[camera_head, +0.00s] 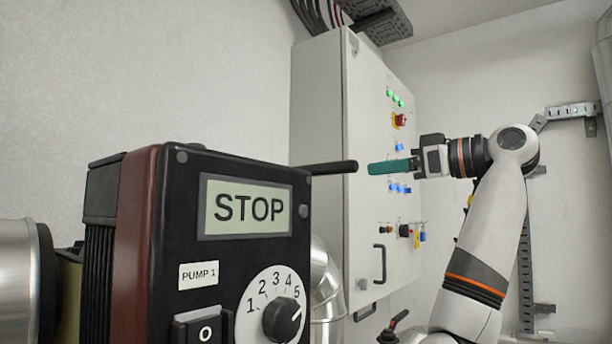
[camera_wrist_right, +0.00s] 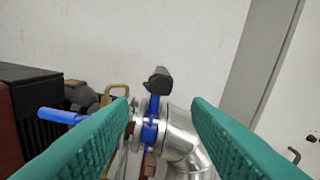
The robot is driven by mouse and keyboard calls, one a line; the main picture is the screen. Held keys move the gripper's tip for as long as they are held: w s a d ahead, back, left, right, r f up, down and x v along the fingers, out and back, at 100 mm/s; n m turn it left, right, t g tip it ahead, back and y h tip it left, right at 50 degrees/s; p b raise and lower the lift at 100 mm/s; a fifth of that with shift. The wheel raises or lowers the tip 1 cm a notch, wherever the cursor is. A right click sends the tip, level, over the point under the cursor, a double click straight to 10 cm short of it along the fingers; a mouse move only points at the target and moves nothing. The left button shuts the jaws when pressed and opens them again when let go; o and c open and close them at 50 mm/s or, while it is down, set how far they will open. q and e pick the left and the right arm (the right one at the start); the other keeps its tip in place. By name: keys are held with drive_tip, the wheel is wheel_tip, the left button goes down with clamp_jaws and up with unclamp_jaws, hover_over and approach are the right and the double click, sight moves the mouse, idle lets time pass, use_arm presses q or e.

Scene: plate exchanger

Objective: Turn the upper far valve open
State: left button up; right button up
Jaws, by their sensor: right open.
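My right gripper (camera_head: 372,168) is in front of the white cabinet in the head view, its teal fingers pointing left. In the right wrist view its fingers (camera_wrist_right: 160,104) are wide apart with nothing gripped. Between and beyond them is a valve lever with a dark end (camera_wrist_right: 159,78) and blue stem, by a shiny metal pipe. A black bar-shaped handle (camera_head: 330,167) sticks out from behind the pump box, left of the gripper tips and apart from them. I cannot tell which handle is the upper far valve. The valve body is hidden in the head view. My left gripper is not in view.
The pump box (camera_head: 250,170) reading STOP fills the near left. The cabinet (camera_head: 320,110) with buttons and a handle stands behind my right arm. A blue lever (camera_wrist_right: 62,116) shows at left in the wrist view. Another dark handle (camera_head: 395,325) is low near my arm.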

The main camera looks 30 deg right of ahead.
sight(342, 168)
drive_tip(key=shift+r, duration=0.4)
drive_tip(key=p+x, duration=0.4)
drive_tip(key=x, duration=0.4)
drive_tip(key=shift+a+r+p, duration=0.1)
drive_tip(key=shift+r+p, duration=0.05)
drive_tip(key=shift+p, duration=0.2)
drive_tip(key=shift+w+a+p, duration=0.2)
drive_tip(key=shift+w+p, duration=0.15)
drive_tip(key=shift+w, duration=0.5)
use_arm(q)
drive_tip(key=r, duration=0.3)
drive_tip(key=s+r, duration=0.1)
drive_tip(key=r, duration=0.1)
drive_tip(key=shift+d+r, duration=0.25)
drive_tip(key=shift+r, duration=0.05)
use_arm(e)
clamp_jaws()
